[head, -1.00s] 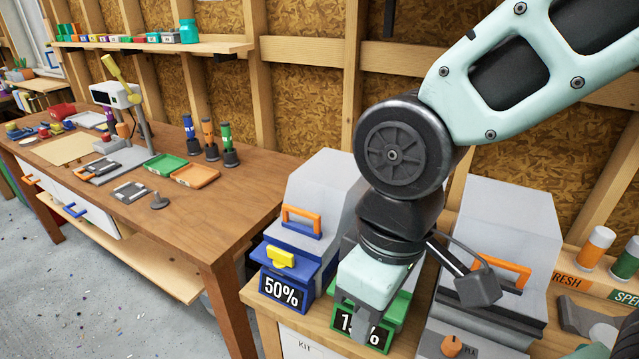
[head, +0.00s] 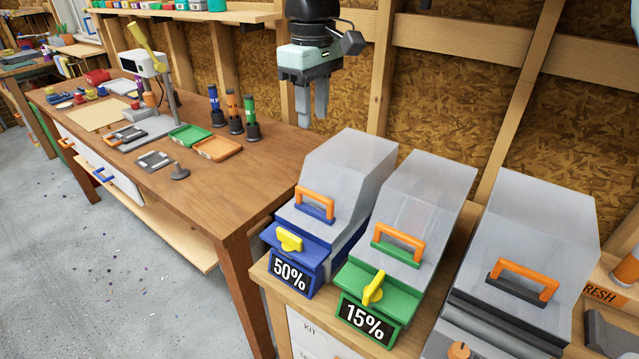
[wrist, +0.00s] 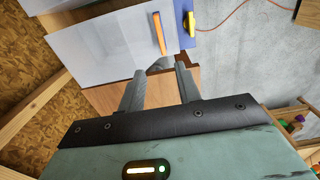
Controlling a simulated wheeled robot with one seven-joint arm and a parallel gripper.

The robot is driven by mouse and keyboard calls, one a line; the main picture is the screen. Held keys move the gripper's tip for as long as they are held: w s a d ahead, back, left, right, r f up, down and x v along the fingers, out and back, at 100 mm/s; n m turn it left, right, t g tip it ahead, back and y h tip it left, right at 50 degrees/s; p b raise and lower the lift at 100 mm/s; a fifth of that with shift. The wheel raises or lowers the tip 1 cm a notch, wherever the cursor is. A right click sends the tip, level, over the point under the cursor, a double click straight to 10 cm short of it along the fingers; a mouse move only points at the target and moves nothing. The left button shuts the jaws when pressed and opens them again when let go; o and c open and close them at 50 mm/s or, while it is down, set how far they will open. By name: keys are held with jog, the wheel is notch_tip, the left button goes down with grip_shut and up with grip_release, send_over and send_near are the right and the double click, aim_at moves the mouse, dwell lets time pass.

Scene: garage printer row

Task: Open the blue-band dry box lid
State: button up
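The blue-band dry box (head: 338,187) stands at the left of the row, marked 50%. Its pale lid is down, with an orange handle (head: 316,203) on it. A yellow latch (head: 289,240) lies roughly crosswise on its blue front. My gripper (head: 312,120) hangs above and behind this box, fingers pointing down, apart from it. In the wrist view, the fingers (wrist: 161,72) are spread with nothing between them. The lid's orange handle (wrist: 158,33) and the yellow latch (wrist: 190,20) show beyond the fingertips.
The green-band box (head: 425,200), marked 15%, stands close on the right, lid down, its yellow latch (head: 374,288) turned steeply. A larger grey box (head: 545,235) is farther right. A wooden workbench (head: 215,190) with trays lies left. The stud wall is behind.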

aim_at(314, 193)
notch_tip(314, 193, down, 17)
jog(key=p, duration=0.3)
jog(key=shift+r, duration=0.1)
jog(key=shift+c, duration=0.3)
grip_shut()
